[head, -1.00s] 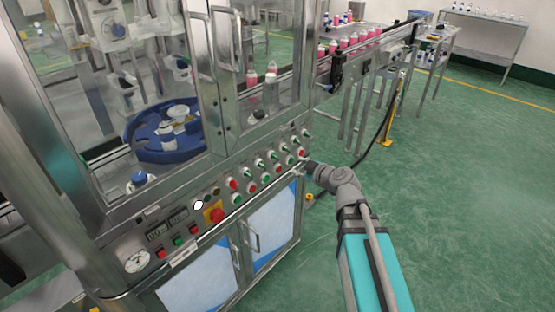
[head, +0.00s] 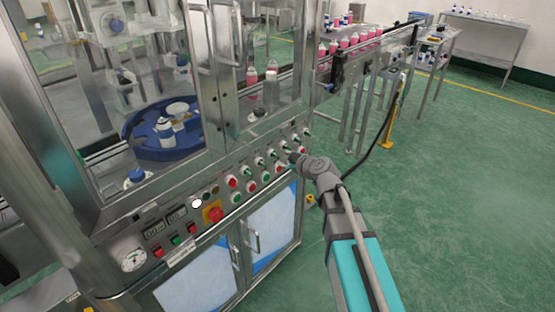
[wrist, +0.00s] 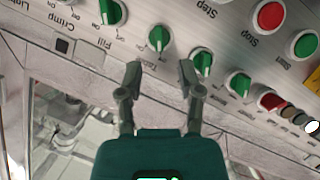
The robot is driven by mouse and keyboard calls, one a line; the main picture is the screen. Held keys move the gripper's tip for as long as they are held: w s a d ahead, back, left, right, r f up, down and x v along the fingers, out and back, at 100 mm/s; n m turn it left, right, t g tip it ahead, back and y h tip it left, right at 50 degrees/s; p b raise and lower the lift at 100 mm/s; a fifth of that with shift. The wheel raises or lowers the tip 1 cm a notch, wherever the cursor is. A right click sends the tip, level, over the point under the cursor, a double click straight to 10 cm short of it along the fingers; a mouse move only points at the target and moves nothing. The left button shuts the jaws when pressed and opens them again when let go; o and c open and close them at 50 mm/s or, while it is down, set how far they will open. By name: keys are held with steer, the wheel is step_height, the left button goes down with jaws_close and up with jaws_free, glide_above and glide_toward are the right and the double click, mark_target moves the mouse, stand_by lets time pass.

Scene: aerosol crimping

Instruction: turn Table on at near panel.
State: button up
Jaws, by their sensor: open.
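The near panel (wrist: 270,55) fills much of the wrist view, tilted and upside down. A green selector knob (wrist: 158,38) sits just beyond and between my fingertips. Its label beside my left finger is partly hidden and seems to read Table. The knob's handle stands roughly upright in the picture; I cannot tell which mark it points at. My gripper (wrist: 160,70) is open and empty, with one finger on either side, apart from the knob. In the head view my gripper (head: 291,157) is in front of the knob row, low at its right part.
Neighbouring green knobs, such as the Fill knob (wrist: 111,13) and another knob (wrist: 201,63), sit close on both sides. Red Stop (wrist: 271,15) and green Start (wrist: 305,44) buttons are near. Glass doors (head: 265,70) stand above the panel.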

mark_target(277, 156)
steer(key=shift+b+x, duration=0.75)
steer(key=shift+x, duration=2.1)
